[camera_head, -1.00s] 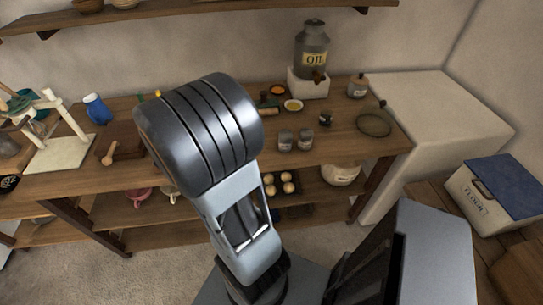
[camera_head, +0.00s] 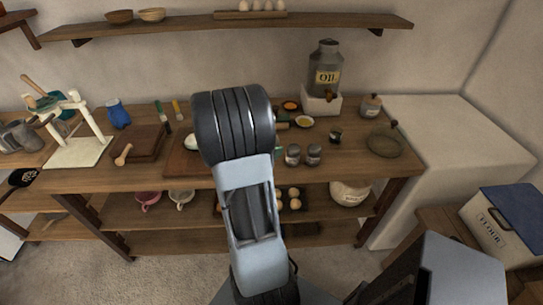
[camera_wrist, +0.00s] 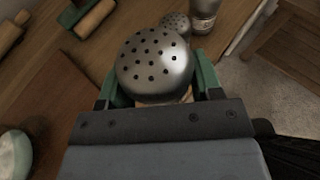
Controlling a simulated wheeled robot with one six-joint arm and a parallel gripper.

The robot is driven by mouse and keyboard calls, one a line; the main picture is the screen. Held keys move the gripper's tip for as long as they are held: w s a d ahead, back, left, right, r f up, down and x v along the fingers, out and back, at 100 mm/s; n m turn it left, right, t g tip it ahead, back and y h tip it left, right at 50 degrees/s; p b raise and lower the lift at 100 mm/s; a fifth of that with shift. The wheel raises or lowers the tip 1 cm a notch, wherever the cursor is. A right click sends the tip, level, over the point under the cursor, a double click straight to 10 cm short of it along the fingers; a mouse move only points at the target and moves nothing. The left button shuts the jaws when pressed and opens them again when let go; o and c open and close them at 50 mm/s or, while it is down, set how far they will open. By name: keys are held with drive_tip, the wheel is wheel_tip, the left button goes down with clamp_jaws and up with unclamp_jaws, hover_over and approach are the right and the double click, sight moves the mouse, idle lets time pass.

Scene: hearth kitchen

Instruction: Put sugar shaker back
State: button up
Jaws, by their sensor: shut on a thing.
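A metal shaker with a domed, pierced lid (camera_wrist: 152,62) fills the middle of the wrist view. My gripper (camera_wrist: 158,82) is shut on it, with a green finger on either side. Its label is hidden, so I cannot read what it holds. Two similar grey shakers, a left one (camera_head: 293,155) and a right one (camera_head: 314,155), stand side by side near the counter's front edge. In the wrist view a pierced lid (camera_wrist: 175,22) and a labelled shaker (camera_wrist: 204,14) show beyond the held one.
The wooden counter (camera_head: 350,158) holds an oil urn (camera_head: 325,72), a small lidded jar (camera_head: 371,106), a round sieve-like pan (camera_head: 384,143) and a cutting board (camera_head: 139,143). A wall shelf (camera_head: 200,27) runs above. A flour box (camera_head: 500,222) stands at right.

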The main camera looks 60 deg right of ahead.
drive_tip(key=w+d+f, duration=0.1)
drive_tip(key=f, duration=0.1)
drive_tip(key=d+f, duration=0.1)
drive_tip(key=d, duration=0.1)
drive_tip(key=w+d+f, duration=0.1)
drive_tip(key=d+f, duration=0.1)
drive_tip(key=shift+w+f, duration=0.35)
drive_tip(key=f, duration=0.2)
drive_tip(key=f+p, duration=0.1)
drive_tip(key=shift+w+d+f, duration=0.1)
drive_tip(key=shift+w+d, duration=0.05)
drive_tip(key=shift+d, duration=0.1)
drive_tip(key=shift+f, duration=0.3)
drive_tip(key=shift+f, duration=0.15)
drive_tip(key=o, duration=1)
